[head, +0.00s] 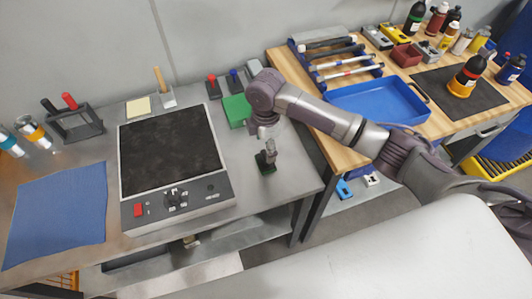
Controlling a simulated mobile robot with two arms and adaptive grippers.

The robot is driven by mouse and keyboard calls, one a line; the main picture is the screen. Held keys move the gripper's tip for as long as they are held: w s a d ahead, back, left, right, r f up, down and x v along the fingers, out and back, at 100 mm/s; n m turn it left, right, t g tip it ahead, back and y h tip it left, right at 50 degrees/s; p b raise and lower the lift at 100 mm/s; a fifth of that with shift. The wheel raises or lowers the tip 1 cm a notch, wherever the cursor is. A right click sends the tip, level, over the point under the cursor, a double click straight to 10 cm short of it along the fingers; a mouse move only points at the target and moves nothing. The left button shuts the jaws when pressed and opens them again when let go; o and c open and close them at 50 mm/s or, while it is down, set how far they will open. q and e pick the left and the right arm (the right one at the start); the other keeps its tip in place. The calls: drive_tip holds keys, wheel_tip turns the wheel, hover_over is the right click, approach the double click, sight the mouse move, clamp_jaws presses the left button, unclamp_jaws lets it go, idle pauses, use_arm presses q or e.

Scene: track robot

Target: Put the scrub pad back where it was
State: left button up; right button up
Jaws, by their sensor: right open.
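A small dark green pad (264,167), which looks like the scrub pad, lies on the grey metal bench (225,222) near its right edge, right of the black-topped hot plate. My right gripper (267,156) points down right over it with its jaws open. The fingers partly hide the pad, and I cannot tell whether they touch it. A brighter green block (237,110) lies behind, up and left of the gripper. A pale yellow pad (138,108) lies at the back left. My left gripper is out of view.
The hot plate (170,150) fills the middle of the bench, with a blue mat (58,212) on the left. Small holders with red and blue knobs (233,82) stand at the back. A wooden bench (405,75) holds a blue tray (378,104) and bottles.

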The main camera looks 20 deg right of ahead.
wheel_tip(320, 180, up, 7)
idle(0.3)
idle(0.4)
